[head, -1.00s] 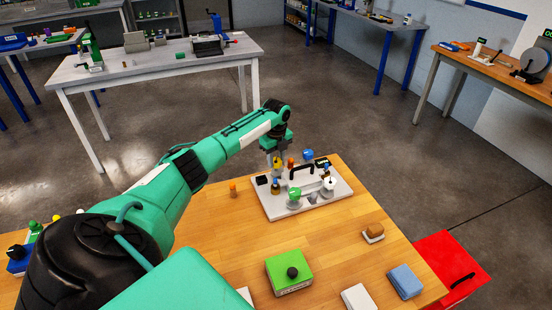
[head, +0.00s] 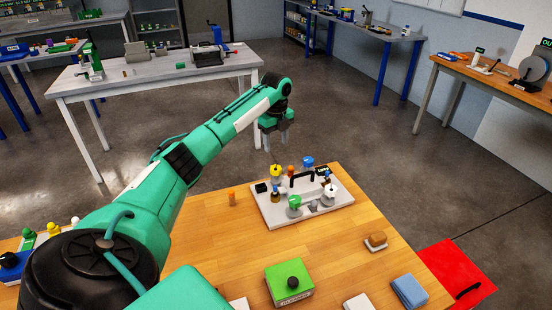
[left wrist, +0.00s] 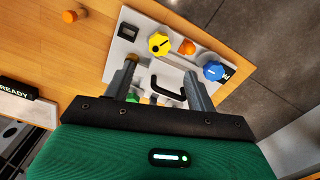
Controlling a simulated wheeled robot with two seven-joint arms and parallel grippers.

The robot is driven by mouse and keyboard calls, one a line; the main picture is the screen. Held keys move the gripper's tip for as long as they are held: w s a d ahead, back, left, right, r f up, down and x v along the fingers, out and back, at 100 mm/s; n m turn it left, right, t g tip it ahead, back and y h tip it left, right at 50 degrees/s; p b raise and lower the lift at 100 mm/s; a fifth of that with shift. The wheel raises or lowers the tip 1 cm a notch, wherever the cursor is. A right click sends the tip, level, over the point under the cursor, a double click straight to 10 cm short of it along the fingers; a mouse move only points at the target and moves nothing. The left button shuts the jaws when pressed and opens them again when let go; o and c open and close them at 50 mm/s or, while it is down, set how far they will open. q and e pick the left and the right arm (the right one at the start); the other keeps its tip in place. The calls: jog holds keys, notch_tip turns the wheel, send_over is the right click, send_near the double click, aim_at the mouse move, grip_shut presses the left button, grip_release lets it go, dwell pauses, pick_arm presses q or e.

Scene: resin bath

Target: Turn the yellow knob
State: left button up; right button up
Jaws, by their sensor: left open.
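The yellow knob (head: 276,171) stands at the back left of a pale panel (head: 268,210) on the wooden table. In the left wrist view the yellow knob (left wrist: 160,44) has a dark mark on its top and lies ahead of the fingers. My left gripper (head: 274,141) is open and empty, raised above and behind the knob, touching nothing. It also shows in the left wrist view (left wrist: 161,82) with its two fingers apart. My right gripper is not in view.
A green box (head: 287,290) and a blue block (head: 409,292) lie nearer. The table's middle is clear.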

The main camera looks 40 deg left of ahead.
pick_arm(q)
notch_tip(320, 180, up, 3)
jog(key=shift+r, duration=0.15)
dwell(0.8)
